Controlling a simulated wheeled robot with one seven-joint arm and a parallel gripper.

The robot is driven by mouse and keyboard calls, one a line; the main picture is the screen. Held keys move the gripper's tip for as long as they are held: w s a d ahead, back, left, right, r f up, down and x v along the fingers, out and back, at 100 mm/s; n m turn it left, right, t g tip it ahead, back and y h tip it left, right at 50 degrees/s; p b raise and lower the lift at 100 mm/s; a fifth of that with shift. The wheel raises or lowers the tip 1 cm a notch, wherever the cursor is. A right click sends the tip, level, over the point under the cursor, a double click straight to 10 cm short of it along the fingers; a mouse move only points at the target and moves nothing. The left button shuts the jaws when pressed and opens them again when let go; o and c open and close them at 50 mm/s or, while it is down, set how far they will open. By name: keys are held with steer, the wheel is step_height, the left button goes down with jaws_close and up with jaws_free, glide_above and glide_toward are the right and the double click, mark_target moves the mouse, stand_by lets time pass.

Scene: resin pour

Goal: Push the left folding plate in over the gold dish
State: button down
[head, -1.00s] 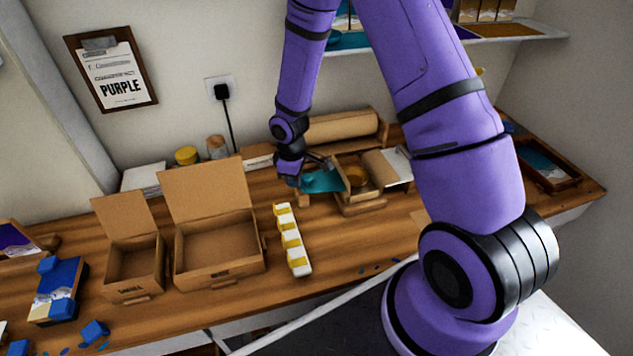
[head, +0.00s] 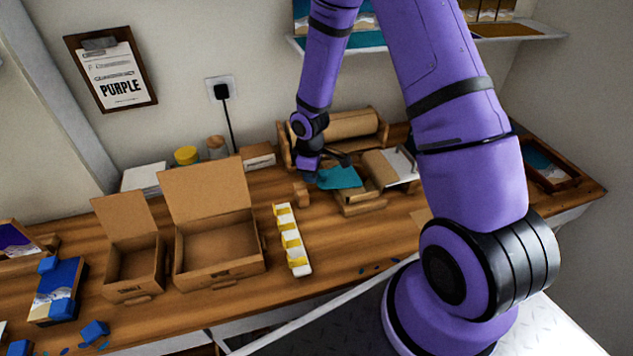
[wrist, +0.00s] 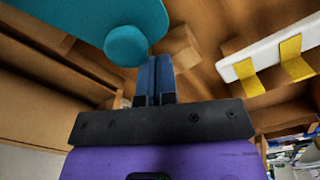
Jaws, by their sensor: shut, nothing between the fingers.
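The left folding plate is a teal plate (head: 338,177). In the head view it reaches from beside my gripper to the wooden fixture (head: 362,205), and the gold dish is hidden from view. The plate also shows in the wrist view (wrist: 85,15), with a round teal knob (wrist: 127,46) at its near edge. My gripper is shut and empty. Its blue fingers (wrist: 155,65) stand right beside the knob; I cannot tell whether they touch it. In the head view my gripper (head: 309,175) is at the plate's left end, its fingertips hard to make out.
A small wooden block (head: 301,194) stands left of the plate, and a white strip with yellow pieces (head: 291,240) lies farther left. A brown paper roll (head: 350,126) is behind. Two open cardboard boxes (head: 215,245) (head: 133,262) stand at the left. A light plate (head: 400,168) lies on the right.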

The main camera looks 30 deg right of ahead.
steer(key=shift+w+a, duration=0.3)
steer(key=shift+a, duration=1.2)
steer(key=shift+w+a, duration=0.3)
steer(key=shift+a, duration=1.15)
steer(key=shift+w+a, duration=0.3)
steer(key=shift+a, duration=1.2)
step_height(320, 180, up, 10)
